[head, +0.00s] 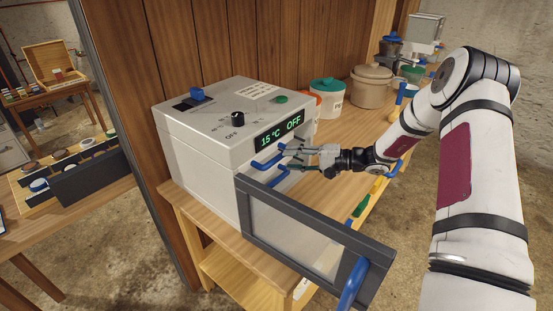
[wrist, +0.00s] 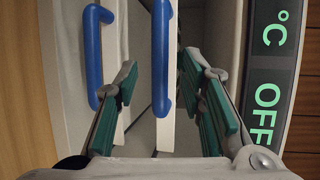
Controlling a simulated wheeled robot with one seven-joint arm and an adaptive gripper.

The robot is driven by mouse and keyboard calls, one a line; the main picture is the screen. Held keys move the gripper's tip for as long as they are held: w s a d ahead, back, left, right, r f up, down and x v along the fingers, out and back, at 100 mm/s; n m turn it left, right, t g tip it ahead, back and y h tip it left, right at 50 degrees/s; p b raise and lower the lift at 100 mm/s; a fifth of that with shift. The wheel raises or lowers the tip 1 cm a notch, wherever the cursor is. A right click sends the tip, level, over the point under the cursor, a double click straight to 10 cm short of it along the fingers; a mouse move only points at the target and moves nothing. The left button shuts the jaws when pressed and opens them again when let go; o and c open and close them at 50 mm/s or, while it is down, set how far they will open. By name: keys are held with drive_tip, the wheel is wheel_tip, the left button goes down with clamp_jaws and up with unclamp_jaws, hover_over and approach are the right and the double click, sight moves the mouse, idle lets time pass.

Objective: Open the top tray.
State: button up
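The white appliance (head: 205,150) stands on a wooden bench with its dark-framed glass door (head: 300,242) swung open. Inside are two white-fronted trays with blue bar handles, one above the other. The top tray's handle (head: 266,163) shows in the wrist view (wrist: 161,60) at the centre, nearest the display. The lower tray's handle (head: 278,179) is left of it in the wrist view (wrist: 93,55). My gripper (head: 289,156) is at the front of the trays. It is open, its green-padded fingers (wrist: 160,85) on either side of the top handle, apart from it as far as I can tell.
The open door, with its blue handle (head: 353,286), extends below and in front of my gripper. The display (head: 280,134) reads 15 °C OFF. A teal-lidded canister (head: 328,95) and a brown pot (head: 371,88) stand on the bench behind my gripper.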

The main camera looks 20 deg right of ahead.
sight(280, 159)
drive_tip(key=x, duration=0.6)
clamp_jaws()
